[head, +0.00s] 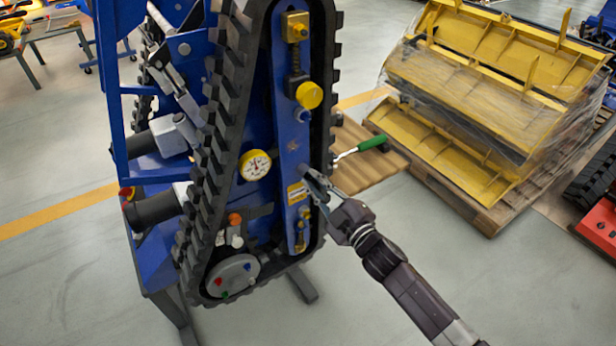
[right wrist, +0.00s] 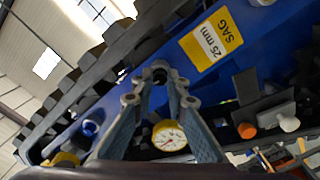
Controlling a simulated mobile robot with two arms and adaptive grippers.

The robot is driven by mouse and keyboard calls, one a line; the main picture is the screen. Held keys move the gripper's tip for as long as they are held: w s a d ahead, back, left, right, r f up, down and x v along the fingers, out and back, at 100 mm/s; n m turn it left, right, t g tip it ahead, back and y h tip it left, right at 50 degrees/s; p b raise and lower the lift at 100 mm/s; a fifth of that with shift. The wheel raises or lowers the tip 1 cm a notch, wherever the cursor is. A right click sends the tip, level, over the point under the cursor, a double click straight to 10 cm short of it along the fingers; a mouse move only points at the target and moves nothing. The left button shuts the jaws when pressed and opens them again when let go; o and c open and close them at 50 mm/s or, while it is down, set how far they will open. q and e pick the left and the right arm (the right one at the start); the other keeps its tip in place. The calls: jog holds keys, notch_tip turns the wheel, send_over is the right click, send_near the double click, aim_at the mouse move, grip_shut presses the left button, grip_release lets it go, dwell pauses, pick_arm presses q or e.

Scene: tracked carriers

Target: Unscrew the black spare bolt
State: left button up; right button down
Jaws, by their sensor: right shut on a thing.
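A blue tracked carrier (head: 290,140) stands upright with a black rubber track around its blue side plate. My right gripper (head: 308,176) reaches in from the lower right to that plate, beside a yellow label. In the right wrist view its two fingers (right wrist: 158,80) converge on a small dark round thing, which looks like the black spare bolt (right wrist: 160,68), at the blue plate. The fingers hide most of the bolt, and its thread is out of sight. My left gripper is in neither view.
A round gauge (head: 255,165) and a green-handled tool (head: 370,145) are near the gripper. A yellow label (right wrist: 211,38) reads SAG 25 mm. Yellow wrapped parts (head: 490,80) lie on a pallet at the right. Floor at the lower right is open.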

jog(key=n+b, duration=0.1)
jog(key=n, duration=0.3)
jog(key=shift+f+n, duration=0.15)
jog(key=shift+n, duration=1.35)
jog(key=n, duration=0.3)
jog(key=shift+b, duration=0.35)
